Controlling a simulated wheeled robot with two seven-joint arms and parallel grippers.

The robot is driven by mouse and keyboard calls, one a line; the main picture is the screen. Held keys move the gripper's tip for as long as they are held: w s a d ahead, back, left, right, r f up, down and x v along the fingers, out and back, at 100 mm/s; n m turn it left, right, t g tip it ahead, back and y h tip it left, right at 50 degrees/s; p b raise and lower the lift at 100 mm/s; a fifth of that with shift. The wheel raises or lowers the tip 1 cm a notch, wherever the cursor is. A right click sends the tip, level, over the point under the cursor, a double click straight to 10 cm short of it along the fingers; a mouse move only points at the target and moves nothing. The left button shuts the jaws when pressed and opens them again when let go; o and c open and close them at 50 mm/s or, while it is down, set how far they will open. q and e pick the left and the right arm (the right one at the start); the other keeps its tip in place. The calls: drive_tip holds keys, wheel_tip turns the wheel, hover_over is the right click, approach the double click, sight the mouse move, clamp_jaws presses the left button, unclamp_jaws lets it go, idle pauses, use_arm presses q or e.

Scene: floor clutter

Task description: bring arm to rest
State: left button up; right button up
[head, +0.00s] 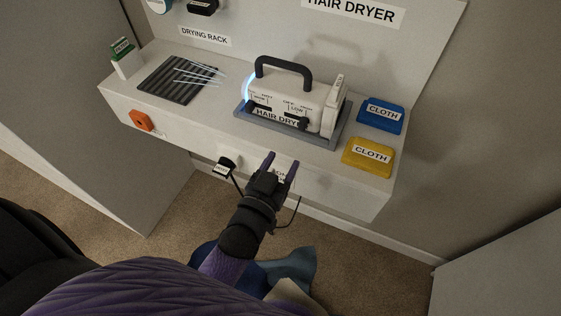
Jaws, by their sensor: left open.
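My left gripper (281,172) is open, with its two dark purple fingers apart and nothing seen between them. It is in front of the white counter's front face, below the hair dryer, and covers part of a label there. My left arm (240,240) reaches up from the bottom of the head view. My right gripper is not in view.
A white counter (370,198) carries a hair dryer (290,95) in a grey tray (343,128), a drying rack (165,85), a blue cloth (381,115) and a yellow cloth (369,158). An orange item (142,120) is on its front. Blue fabric (292,268) lies low beside my arm. Carpet shows at lower right.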

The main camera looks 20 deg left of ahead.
use_arm(q)
drive_tip(key=s+d+f+m+g+b, duration=0.1)
drive_tip(key=s+f+g, duration=0.3)
drive_tip(key=f, duration=0.6)
drive_tip(key=s+f+g, duration=0.4)
drive_tip(key=s+f, duration=0.1)
drive_tip(key=f, duration=0.5)
drive_tip(key=s+a+f+g, duration=0.2)
drive_tip(key=s+f+g, duration=0.1)
drive_tip(key=s, duration=0.5)
drive_tip(key=s+a+f+g+b, duration=0.1)
drive_tip(key=s+f+g, duration=0.2)
drive_tip(key=s+f, duration=0.3)
drive_tip(key=s+a+f+m+g, duration=0.1)
drive_tip(key=s+a+f+g, duration=0.1)
drive_tip(key=s+f, duration=0.3)
drive_tip(key=s+g, duration=0.1)
drive_tip(key=s, duration=0.3)
drive_tip(key=shift+s+a+y+b, duration=0.3)
drive_tip(key=shift+s+a+y, duration=0.05)
drive_tip(key=shift+s+y, duration=0.05)
